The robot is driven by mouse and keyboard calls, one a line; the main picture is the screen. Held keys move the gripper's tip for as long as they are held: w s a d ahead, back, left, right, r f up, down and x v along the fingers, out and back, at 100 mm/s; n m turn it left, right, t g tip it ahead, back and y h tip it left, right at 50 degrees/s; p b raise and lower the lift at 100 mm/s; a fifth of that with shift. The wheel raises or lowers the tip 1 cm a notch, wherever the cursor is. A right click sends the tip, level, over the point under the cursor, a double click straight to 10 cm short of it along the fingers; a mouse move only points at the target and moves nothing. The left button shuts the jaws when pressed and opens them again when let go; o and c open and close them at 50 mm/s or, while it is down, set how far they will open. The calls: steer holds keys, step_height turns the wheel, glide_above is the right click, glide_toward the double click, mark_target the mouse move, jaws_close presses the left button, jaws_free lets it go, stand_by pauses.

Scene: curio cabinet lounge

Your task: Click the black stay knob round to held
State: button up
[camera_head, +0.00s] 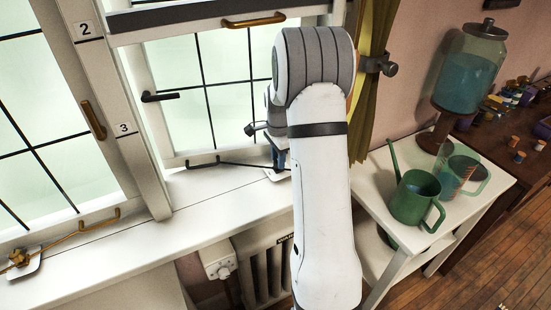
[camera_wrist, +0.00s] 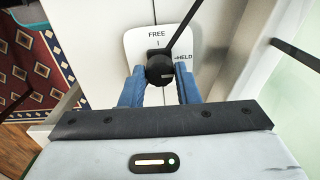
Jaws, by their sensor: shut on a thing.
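The black stay knob (camera_wrist: 160,69) sits on a white plate (camera_wrist: 134,43) marked FREE at the top and HELD at the right. A thin black stay bar (camera_wrist: 181,28) runs from the knob up and to the right. My gripper (camera_wrist: 160,84) has its blue fingers shut on the knob, one on each side. I cannot tell which mark the knob points to. In the head view, my gripper (camera_head: 279,160) is at the sill under the right window, and my arm hides the knob. The plate's edge (camera_head: 274,177) and the stay bar (camera_head: 250,165) show there.
The open window sash (camera_head: 205,115) with a black handle (camera_head: 160,97) stands left of my gripper. A brass stay (camera_head: 85,229) lies on the left sill. A white side table (camera_head: 467,210) with a green watering can (camera_head: 414,197) and a jug is on the right. A curtain (camera_head: 370,90) hangs close by.

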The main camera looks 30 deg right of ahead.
steer(key=o, duration=1)
steer(key=shift+c, duration=0.2)
steer(key=shift+r, duration=0.1)
step_height(320, 180, up, 8)
steer(key=shift+f, duration=0.2)
